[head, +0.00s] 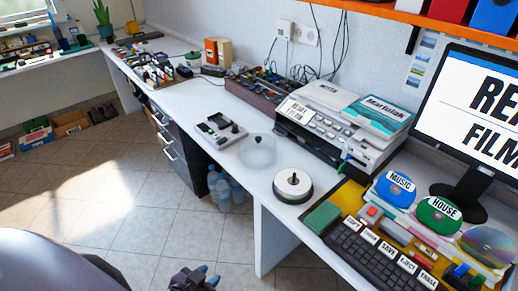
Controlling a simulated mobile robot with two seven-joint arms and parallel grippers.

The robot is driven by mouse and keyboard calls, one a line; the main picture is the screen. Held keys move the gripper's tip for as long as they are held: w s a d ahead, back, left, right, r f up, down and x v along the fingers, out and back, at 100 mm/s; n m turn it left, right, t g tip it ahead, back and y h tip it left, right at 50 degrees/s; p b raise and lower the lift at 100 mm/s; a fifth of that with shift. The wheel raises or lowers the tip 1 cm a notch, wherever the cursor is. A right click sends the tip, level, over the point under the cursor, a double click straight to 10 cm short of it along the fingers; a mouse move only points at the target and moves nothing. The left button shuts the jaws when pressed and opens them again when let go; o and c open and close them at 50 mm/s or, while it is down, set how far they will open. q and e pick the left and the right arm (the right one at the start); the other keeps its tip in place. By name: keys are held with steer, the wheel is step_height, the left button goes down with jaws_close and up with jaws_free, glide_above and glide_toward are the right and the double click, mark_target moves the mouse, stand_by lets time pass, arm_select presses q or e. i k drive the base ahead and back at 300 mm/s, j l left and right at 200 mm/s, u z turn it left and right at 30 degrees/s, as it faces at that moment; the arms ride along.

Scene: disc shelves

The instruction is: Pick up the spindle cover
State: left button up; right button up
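The spindle cover (258,153) is a clear, frosted round cover standing on the white desk, near its front edge. A spindle with a stack of discs (293,187) stands to its right and nearer, uncovered, with its dark centre post showing. My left gripper (209,275) is at the bottom edge of the head view, in front of the desk and well apart from the cover. My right gripper is not in view.
A printer (335,125) stands behind the spindle. A small grey device (220,130) lies left of the cover. A keyboard (375,255), labelled discs and a monitor (475,105) fill the right. Water bottles (225,190) stand under the desk. Bare desk surrounds the cover's front.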

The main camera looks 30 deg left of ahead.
mark_target(258, 150)
steer(key=z, duration=0.4)
steer(key=j+z, duration=0.45)
steer(key=k+j+z, duration=0.15)
steer(key=z, duration=0.3)
steer(key=k+j+z, duration=0.1)
steer(key=j, duration=0.2)
steer(key=k+j+z, duration=0.15)
steer(key=j, duration=0.15)
steer(key=k+j+z, duration=0.1)
steer(key=j, duration=0.2)
